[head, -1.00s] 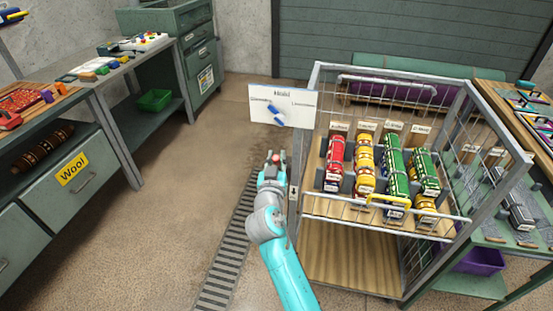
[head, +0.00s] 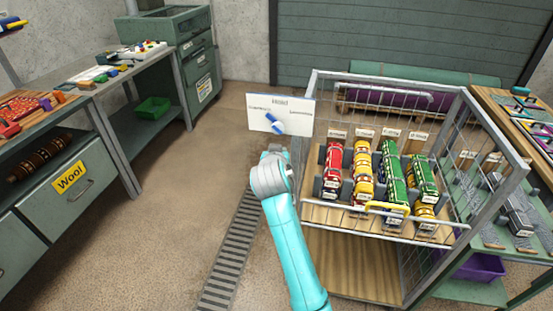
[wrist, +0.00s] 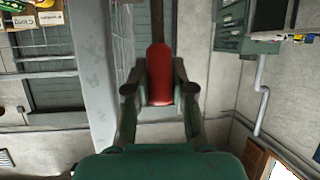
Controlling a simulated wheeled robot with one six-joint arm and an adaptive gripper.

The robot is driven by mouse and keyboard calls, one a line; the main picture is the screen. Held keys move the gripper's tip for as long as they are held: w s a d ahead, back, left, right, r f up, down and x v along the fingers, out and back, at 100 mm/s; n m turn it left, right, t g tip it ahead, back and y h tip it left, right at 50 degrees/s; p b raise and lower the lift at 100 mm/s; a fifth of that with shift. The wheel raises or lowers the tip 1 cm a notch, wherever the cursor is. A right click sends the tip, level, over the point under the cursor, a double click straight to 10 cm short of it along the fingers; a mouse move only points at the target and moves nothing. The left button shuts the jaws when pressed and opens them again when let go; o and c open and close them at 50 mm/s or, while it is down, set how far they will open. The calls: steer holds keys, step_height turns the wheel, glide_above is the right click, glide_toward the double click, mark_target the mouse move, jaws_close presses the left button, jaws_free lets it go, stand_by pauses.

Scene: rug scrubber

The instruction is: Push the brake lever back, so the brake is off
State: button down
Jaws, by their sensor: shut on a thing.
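A red handle (wrist: 160,75), which looks like the brake lever's grip, stands between my fingers in the wrist view. A dark brown shaft shows beyond its far end. My gripper (wrist: 160,93) is shut on this handle, with one finger at each side. In the head view my own wrist hides the gripper and lever, close to the left front post of the wire-sided cart (head: 309,120). A white sign (head: 302,112) with a blue pointer (head: 272,122) stands just beyond my wrist. Its top word looks like "Held"; the small side labels are hard to read.
The cart carries red, yellow and green rolls (head: 392,175) on its upper deck, behind a front rail with a yellow handle (head: 388,208). A green workbench (head: 60,180) stands left, a table (head: 520,120) right. The floor between bench and cart is open, with a drain grate (head: 230,255).

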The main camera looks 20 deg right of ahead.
steer(key=shift+w+d+r+g+y, duration=0.1)
steer(key=shift+w+d+g+y, duration=0.3)
steer(key=shift+w+g, duration=0.2)
steer(key=c, duration=1)
jaws_free()
steer(key=shift+s, duration=0.1)
